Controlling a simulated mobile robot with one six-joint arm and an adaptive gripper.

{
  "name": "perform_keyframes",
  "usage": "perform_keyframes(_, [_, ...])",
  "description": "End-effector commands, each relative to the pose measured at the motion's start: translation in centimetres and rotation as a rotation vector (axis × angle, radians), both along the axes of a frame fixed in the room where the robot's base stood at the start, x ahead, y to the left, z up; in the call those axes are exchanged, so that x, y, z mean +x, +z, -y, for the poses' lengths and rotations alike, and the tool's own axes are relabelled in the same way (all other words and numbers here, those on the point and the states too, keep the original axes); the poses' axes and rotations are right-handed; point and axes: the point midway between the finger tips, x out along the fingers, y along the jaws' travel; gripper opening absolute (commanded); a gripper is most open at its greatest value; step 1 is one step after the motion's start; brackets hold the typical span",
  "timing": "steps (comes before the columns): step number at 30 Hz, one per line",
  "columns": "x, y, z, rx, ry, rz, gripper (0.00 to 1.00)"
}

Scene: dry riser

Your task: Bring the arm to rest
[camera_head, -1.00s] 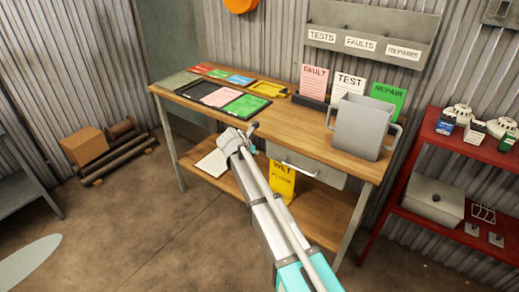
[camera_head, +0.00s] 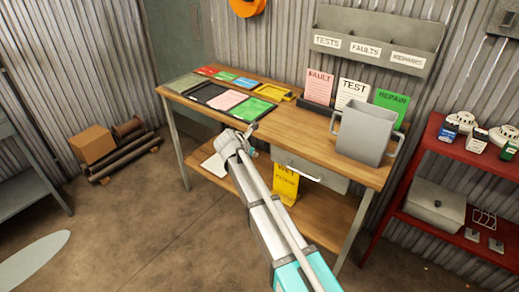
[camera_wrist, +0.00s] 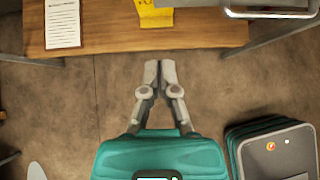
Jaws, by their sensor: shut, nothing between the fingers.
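My gripper (camera_wrist: 160,66) is shut and empty in the wrist view, its two fingertips together over bare concrete floor in front of the workbench's lower shelf (camera_wrist: 110,38). In the head view my arm reaches up from the bottom right toward the front edge of the wooden workbench (camera_head: 290,125). The wrist end covers part of the bench's front, and the fingers are mostly hidden there.
A yellow sign (camera_head: 284,185) and a white sheet (camera_wrist: 62,22) are on the lower shelf. A grey two-handled bin (camera_head: 365,132) stands on the bench top, beside cards and trays. A red shelf (camera_head: 462,165) stands at right.

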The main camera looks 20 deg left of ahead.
Motion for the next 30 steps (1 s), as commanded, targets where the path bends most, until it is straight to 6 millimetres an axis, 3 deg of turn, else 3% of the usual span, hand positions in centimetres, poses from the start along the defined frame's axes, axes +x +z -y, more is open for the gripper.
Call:
perform_keyframes(8, [0.1, 0.0, 0.3, 0.004, -0.008, -0.001, 0.00])
perform_keyframes(14, [0.6, 0.2, 3.4, 0.064, -0.103, -0.016, 0.00])
perform_keyframes(20, [1.3, 0.5, 10.2, 0.205, -0.336, -0.046, 0.00])
perform_keyframes(30, [0.7, 1.1, 23.9, 0.494, -0.870, -0.079, 0.00])
